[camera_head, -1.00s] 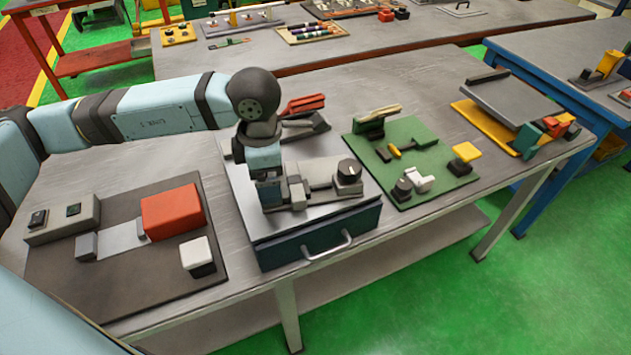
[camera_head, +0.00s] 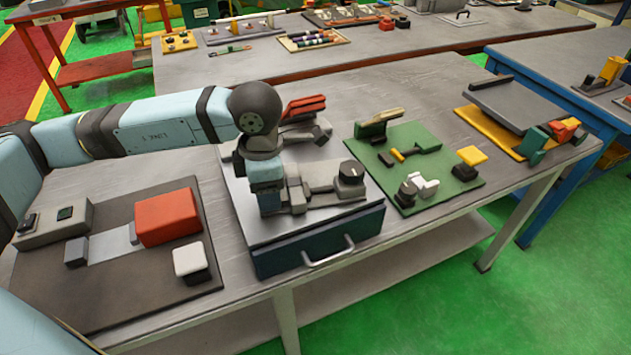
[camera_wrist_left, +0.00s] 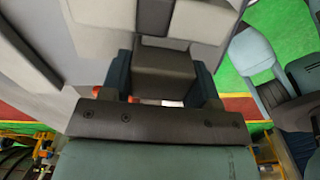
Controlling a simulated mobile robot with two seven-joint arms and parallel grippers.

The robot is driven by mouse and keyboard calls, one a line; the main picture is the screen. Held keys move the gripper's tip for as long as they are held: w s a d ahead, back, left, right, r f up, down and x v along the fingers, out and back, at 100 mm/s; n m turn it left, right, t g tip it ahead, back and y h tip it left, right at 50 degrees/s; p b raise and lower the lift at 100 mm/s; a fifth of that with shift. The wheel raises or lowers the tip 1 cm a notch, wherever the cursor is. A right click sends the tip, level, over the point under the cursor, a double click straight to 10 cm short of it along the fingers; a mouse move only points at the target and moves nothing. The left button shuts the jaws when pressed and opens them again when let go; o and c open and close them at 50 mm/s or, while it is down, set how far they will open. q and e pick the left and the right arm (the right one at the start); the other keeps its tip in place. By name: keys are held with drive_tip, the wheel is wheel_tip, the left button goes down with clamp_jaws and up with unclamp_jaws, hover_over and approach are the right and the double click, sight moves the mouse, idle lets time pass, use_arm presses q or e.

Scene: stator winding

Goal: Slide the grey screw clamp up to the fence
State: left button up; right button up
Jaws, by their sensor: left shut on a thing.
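My left gripper (camera_head: 283,206) reaches down onto the grey plate (camera_head: 240,205) on top of the dark teal drawer unit (camera_head: 320,245). It is shut on a grey block, which I take for the grey screw clamp (camera_head: 298,196). The wrist view shows the grey block (camera_wrist_left: 163,75) between the fingers. Right beside it is a grey bar with a round black knob (camera_head: 352,172). The fence cannot be told apart for certain; the arm and gripper hide part of the plate. My right gripper is not in view.
A red-topped grey tool (camera_head: 304,107) lies behind my gripper. A green board (camera_head: 455,192) with small fixtures stands to the right. A dark mat (camera_head: 120,290) with a red block (camera_head: 167,217) and a white-topped block (camera_head: 191,261) lies to the left.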

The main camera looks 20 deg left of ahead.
use_arm(q)
drive_tip(key=shift+n, duration=0.3)
drive_tip(key=shift+n+b, duration=0.3)
drive_tip(key=shift+n, duration=0.7)
drive_tip(key=shift+w+a+b, duration=0.3)
drive_tip(key=shift+w+a, duration=0.1)
drive_tip(key=shift+a, duration=0.2)
drive_tip(key=shift+w+a+b, duration=0.25)
drive_tip(key=shift+w+a, duration=0.1)
drive_tip(key=shift+a, duration=0.2)
drive_tip(key=shift+w+a, duration=0.35)
drive_tip(key=shift+a, duration=0.2)
drive_tip(key=shift+w+a+b, duration=0.45)
drive_tip(key=shift+a+b, duration=0.1)
drive_tip(key=shift+a, duration=0.15)
drive_tip(key=o, duration=1)
